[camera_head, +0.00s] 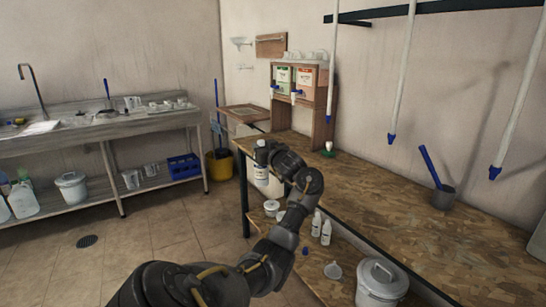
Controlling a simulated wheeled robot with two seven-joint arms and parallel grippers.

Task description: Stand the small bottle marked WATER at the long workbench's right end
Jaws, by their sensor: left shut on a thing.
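My left gripper (267,157) is shut on a small white bottle (261,172) with a dark label, too small to read. The bottle is upright, near the far left edge of the long workbench (400,215). The gripper hides part of it. I cannot tell whether its base touches anything. The bench runs from the wooden dispenser stand at its far end toward the lower right of the view. My right gripper is out of view.
The wooden stand (305,104) holds green- and orange-labelled boxes. White hanging tubes (403,75) come down over the bench. Two white bottles (321,229) and a lidded bucket (381,283) stand below.

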